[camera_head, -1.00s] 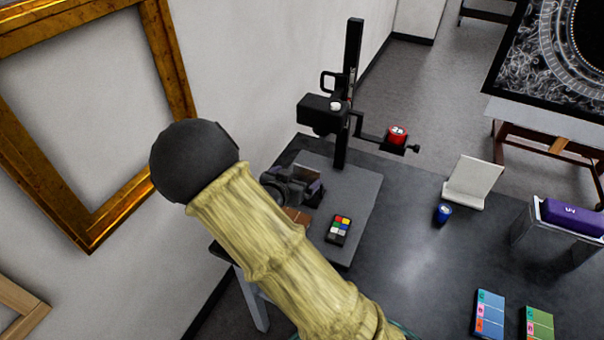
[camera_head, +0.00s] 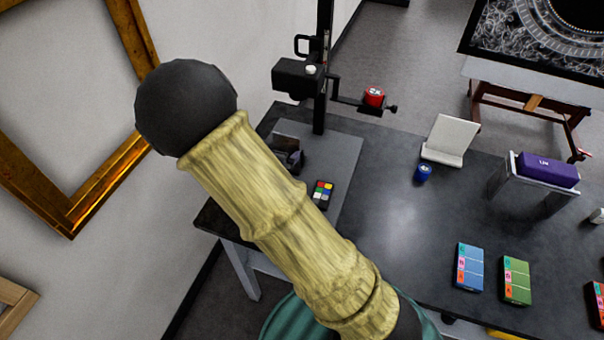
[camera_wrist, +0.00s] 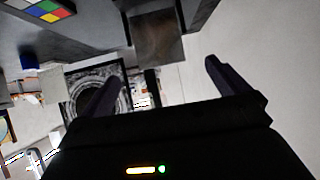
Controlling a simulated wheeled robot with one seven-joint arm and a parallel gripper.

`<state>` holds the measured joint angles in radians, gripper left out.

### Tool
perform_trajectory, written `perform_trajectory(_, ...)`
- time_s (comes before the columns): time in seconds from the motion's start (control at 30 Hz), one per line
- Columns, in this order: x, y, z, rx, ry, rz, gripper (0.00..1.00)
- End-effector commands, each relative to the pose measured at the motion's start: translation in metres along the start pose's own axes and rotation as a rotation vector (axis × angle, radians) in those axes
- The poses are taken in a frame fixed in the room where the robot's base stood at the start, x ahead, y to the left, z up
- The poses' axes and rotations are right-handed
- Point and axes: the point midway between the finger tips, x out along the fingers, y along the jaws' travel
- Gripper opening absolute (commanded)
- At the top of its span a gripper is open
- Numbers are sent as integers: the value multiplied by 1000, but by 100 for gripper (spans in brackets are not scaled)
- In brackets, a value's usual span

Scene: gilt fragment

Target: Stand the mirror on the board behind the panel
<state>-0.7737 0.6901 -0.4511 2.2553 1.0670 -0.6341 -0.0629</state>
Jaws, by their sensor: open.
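In the wrist view my gripper (camera_wrist: 163,86) is open, its two dark fingers wide apart with nothing seen between them. The head view does not show the gripper. The grey board (camera_head: 347,160) lies on the dark table, under a black column stand. A dark camera-like object (camera_head: 290,158) sits on it, partly hidden by my arm. A brown square piece (camera_wrist: 157,38), possibly the panel, shows beyond my fingers in the wrist view. I cannot pick out the mirror with certainty in either view.
A colour chart (camera_head: 322,193) lies on the board. A blue pot (camera_head: 423,173), a white stand (camera_head: 450,140), a purple case (camera_head: 547,170) and blue (camera_head: 470,267) and green (camera_head: 516,280) cards are to the right. The gold frame (camera_head: 115,170) is left. Mid-table is clear.

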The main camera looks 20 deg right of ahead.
Motion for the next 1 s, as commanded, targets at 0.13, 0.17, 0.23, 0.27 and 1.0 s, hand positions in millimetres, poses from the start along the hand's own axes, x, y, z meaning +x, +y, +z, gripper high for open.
perform_trajectory(0.13,-13,17,3,-17,-226,-108,100)
perform_trajectory(0.17,-18,21,4,-27,-270,-134,100)
perform_trajectory(0.23,-33,31,6,-59,-366,-191,100)
perform_trajectory(0.27,-40,36,7,-76,-405,-215,100)
perform_trajectory(1.0,-153,158,20,-489,-756,-321,100)
